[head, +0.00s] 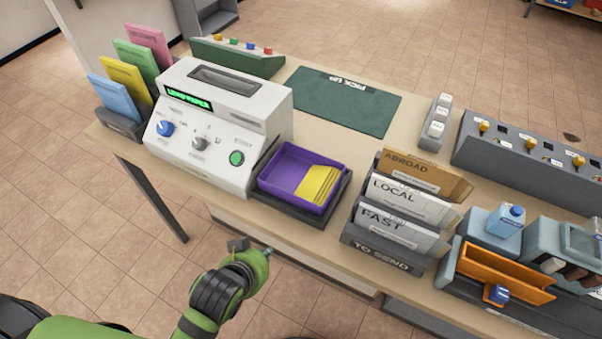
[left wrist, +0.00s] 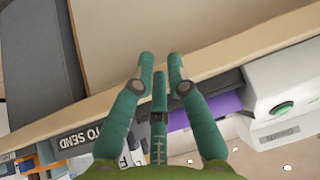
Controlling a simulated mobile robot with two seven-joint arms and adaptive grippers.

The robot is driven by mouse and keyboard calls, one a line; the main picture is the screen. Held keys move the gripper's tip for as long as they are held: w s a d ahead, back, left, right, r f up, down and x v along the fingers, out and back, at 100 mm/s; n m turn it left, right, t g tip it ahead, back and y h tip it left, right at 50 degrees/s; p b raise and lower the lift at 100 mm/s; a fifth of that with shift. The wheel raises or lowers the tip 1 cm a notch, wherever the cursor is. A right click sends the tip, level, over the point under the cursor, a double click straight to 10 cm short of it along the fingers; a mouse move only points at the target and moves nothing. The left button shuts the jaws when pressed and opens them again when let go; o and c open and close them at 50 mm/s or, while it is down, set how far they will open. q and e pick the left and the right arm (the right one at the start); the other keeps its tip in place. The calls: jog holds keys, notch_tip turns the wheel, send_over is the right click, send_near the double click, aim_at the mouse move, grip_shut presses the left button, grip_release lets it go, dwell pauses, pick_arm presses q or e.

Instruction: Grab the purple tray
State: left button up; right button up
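The purple tray (head: 284,177) sits in a dark grey holder (head: 300,208) on the desk, right of the white machine. Several yellow slips (head: 320,187) lie in its right part. In the left wrist view only a slice of the purple tray (left wrist: 222,106) shows, partly hidden behind the fingers. My left gripper (head: 254,248) is in front of the desk's near edge, nearer to me than the tray and apart from it. In the left wrist view my left gripper (left wrist: 160,64) has its green fingers apart, with nothing held. My right gripper is not in view.
The white machine (head: 215,130) stands close left of the tray. The TO SEND rack (head: 385,250) with labelled envelopes stands to its right. A dark green PICK UP mat (head: 345,100) lies clear behind. An orange tray (head: 505,275) is at the right.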

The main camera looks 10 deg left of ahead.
pick_arm(q)
jog(key=w+d+r+m+t+h, duration=0.1)
jog(key=w+d+r+t+h, duration=0.3)
jog(key=d+r, duration=0.55)
jog(key=shift+t+y, duration=0.4)
jog(key=shift+t, duration=0.3)
jog(key=x, duration=0.2)
jog(key=r+p+x, duration=0.1)
jog(key=x, duration=0.2)
jog(key=shift+w+d, duration=0.2)
jog(key=shift+w, duration=0.4)
jog(key=shift+p+x, duration=0.9)
jog(key=shift+x, duration=2.15)
jog(key=shift+s, duration=0.1)
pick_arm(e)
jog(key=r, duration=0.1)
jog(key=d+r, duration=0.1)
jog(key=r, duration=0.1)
pick_arm(q)
jog(key=shift+c, duration=0.4)
grip_shut()
